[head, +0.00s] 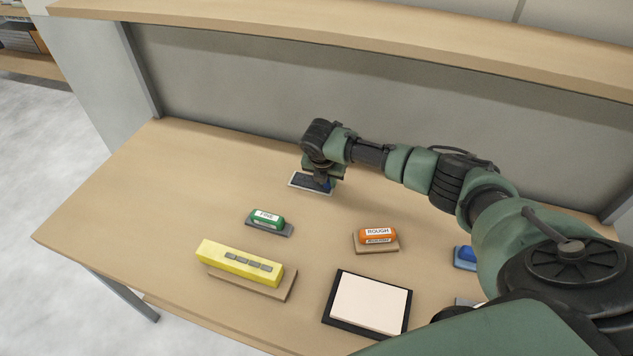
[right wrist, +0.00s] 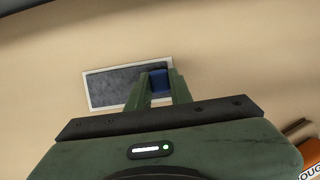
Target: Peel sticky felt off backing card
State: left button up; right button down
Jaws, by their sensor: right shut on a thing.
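A dark grey felt piece (head: 305,181) lies on a white-edged backing card (head: 308,191) near the back of the table. In the right wrist view the felt (right wrist: 112,86) covers most of the card, and the white rim (right wrist: 87,90) shows around it. A blue part (right wrist: 159,80) sits at the right end of the felt. My right gripper (head: 322,177) is over that end, its fingers (right wrist: 160,88) shut on the blue part. Whether the felt is lifted there is hidden by the fingers. My left gripper is not in view.
A green FINE block (head: 266,218), an orange ROUGH block (head: 377,235) and a yellow bar (head: 240,262) rest on small bases in front. A black-framed pale panel (head: 370,302) lies near the front edge. A shelf (head: 350,35) overhangs the back. The table's left is clear.

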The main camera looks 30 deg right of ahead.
jog(key=shift+r+p, duration=0.6)
jog(key=shift+p, duration=0.05)
notch_tip(320, 180, up, 7)
jog(key=w+a+p, duration=0.1)
jog(key=p, duration=0.5)
jog(key=shift+w+r, duration=0.2)
jog(key=shift+w, duration=0.1)
notch_tip(320, 180, up, 6)
jog(key=p, duration=0.6)
jog(key=shift+a+f, duration=0.1)
